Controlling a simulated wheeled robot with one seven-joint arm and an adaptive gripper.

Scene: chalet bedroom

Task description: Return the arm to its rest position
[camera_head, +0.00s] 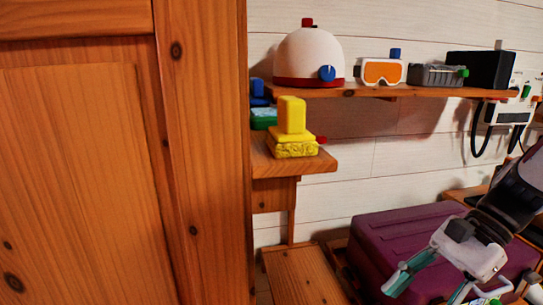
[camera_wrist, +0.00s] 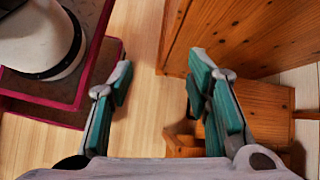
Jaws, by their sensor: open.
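My gripper (camera_head: 435,286) is at the lower right of the head view, in front of a purple case. Its teal-padded fingers are spread apart with nothing between them. In the wrist view my gripper (camera_wrist: 158,88) is open above the wooden floor, with bare boards showing between the fingers. My arm comes in from the right edge of the head view.
A wooden cabinet (camera_head: 90,160) fills the left. The purple case (camera_head: 400,235) lies behind my gripper, near a wooden stool (camera_head: 300,275). A shelf (camera_head: 400,91) holds a white helmet (camera_head: 309,52) and goggles (camera_head: 382,72). A yellow object (camera_head: 292,115) stands on a ledge.

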